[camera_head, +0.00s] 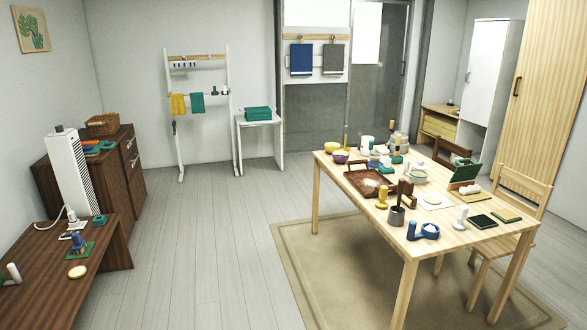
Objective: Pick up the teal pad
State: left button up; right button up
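I cannot tell for sure which thing is the teal pad; several flat green or teal things show. A dark square pad with a green edge (481,221) lies flat near the right front of the light wood table (450,240). A thin green pad (507,214) lies beside it, nearer the right edge. On the low brown table at left, a green square mat (74,254) lies under a blue object (79,241). A small teal item (99,219) lies behind it. Neither of my grippers shows in this view.
A wooden tray (357,183), cups and a blue object (424,231) crowd the light table. A wooden chair (530,205) stands at its right. A white side table (259,122) at the back holds folded teal cloths (258,114). The floor between the tables is clear.

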aim_at(387, 169)
jog(key=i, duration=1.4)
jog(key=i+z, duration=0.1)
jog(key=i, duration=0.4)
jog(key=i+j+z, duration=0.15)
jog(key=i, duration=0.3)
jog(key=i+j+z, duration=0.1)
jog(key=i, duration=0.35)
jog(key=i+j+z, duration=0.15)
jog(key=i, duration=0.15)
jog(key=i+j+z, duration=0.2)
jog(key=i+l, duration=0.1)
